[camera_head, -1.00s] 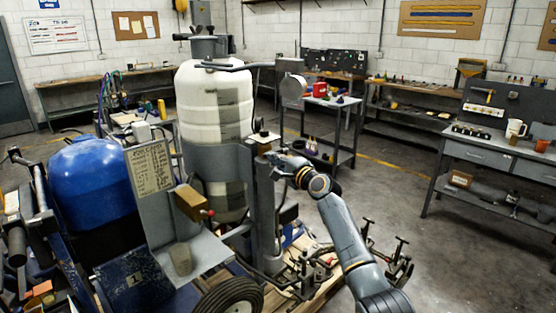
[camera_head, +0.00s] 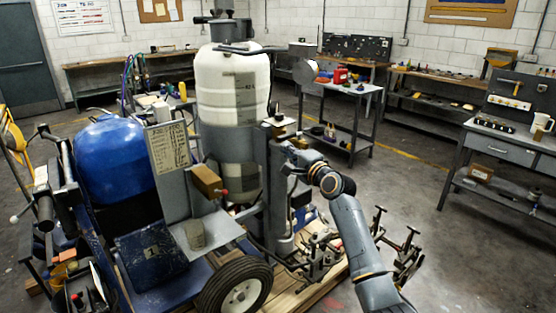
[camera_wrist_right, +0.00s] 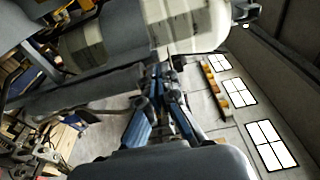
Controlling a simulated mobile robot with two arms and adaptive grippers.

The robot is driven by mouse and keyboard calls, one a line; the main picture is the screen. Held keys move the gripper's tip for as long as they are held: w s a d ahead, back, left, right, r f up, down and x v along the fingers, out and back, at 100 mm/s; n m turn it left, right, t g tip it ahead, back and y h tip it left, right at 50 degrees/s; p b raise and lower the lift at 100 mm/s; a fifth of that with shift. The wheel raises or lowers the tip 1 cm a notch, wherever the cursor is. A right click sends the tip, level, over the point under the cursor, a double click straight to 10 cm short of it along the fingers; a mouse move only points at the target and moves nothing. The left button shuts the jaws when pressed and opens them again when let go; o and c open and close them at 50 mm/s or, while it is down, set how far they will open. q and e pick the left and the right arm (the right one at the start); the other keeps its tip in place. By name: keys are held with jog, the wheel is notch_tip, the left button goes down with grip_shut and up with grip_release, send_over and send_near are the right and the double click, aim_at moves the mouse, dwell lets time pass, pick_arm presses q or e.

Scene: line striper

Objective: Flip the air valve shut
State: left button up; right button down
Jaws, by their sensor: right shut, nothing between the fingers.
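The line striper carries a white tank (camera_head: 225,105) in a grey frame, a blue tank (camera_head: 108,150) to its left and a brass-coloured box with a red knob (camera_head: 208,181) in front. My right gripper (camera_head: 283,143) is at the right side of the grey frame, beside a grey upright post (camera_head: 280,200). In the right wrist view its fingers (camera_wrist_right: 166,72) are closed together and empty, close to the white tank (camera_wrist_right: 190,22). I cannot make out the air valve for certain; a small fitting (camera_head: 279,118) tops the post just above the gripper. My left gripper is not in view.
A grey cart (camera_head: 345,120) and a workbench (camera_head: 495,150) stand behind. The concrete floor between them is mostly open.

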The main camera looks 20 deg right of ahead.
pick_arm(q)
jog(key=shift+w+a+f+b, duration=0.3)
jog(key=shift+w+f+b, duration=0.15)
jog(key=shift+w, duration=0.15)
pick_arm(e)
jog(key=s+a, duration=0.2)
jog(key=a, duration=0.1)
jog(key=s+a, duration=0.1)
jog(key=shift+s+a, duration=0.1)
jog(key=shift+a, duration=0.3)
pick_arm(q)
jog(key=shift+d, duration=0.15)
pick_arm(e)
jog(key=shift+s, duration=0.1)
